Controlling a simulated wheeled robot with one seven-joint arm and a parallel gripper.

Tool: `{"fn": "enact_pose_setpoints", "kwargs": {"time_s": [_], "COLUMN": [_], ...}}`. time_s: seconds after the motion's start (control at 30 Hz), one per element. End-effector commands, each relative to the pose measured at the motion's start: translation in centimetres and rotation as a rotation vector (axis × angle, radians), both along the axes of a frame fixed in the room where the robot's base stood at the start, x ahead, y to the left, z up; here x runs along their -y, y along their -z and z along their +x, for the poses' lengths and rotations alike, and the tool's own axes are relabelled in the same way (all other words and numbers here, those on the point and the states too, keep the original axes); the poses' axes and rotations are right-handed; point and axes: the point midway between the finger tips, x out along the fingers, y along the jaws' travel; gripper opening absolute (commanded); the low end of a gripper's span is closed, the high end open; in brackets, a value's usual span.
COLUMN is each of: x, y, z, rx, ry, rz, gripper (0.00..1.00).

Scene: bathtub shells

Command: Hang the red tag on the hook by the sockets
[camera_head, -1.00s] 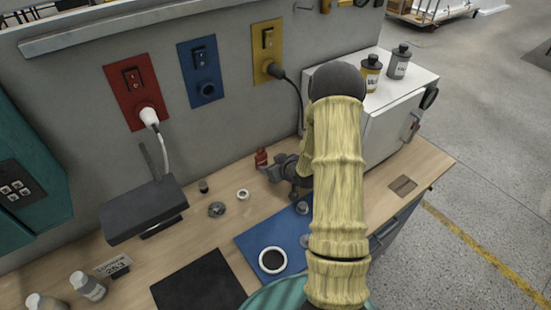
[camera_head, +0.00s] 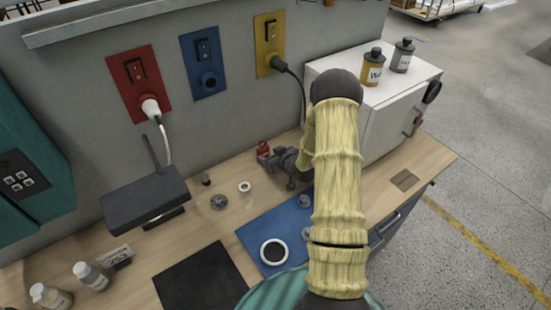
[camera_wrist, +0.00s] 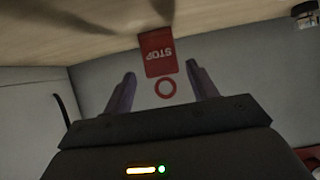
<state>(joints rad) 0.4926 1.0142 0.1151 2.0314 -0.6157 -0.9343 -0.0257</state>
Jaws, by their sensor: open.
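The red tag (camera_head: 263,147) stands on the bench near the back wall, just beyond my gripper (camera_head: 267,158) in the head view. My gripper (camera_wrist: 161,75) is open there, one finger on each side of the tag, with gaps showing. Red, blue and yellow sockets (camera_head: 206,66) sit on the wall. A small hook-like shape (camera_head: 328,3) is at the top edge, too cut off to be sure it is the hook.
A white cabinet (camera_head: 370,122) with two bottles on top stands right of my arm. A white plug with a cable (camera_head: 151,106) is in the red socket.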

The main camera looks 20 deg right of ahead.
Motion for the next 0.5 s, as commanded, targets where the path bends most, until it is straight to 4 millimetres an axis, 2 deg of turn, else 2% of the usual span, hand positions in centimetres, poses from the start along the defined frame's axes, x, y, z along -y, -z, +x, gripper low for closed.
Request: {"fn": "enact_pose_setpoints", "kwargs": {"time_s": [0.3,0.5], "x": [-0.6,-0.7], "y": [2.0,2.0], "z": [3.0,3.6], "rx": [0.000,0.000], "ry": [0.000,0.000], "rz": [-0.001,-0.001], "gripper": [0.58,0.58]}}
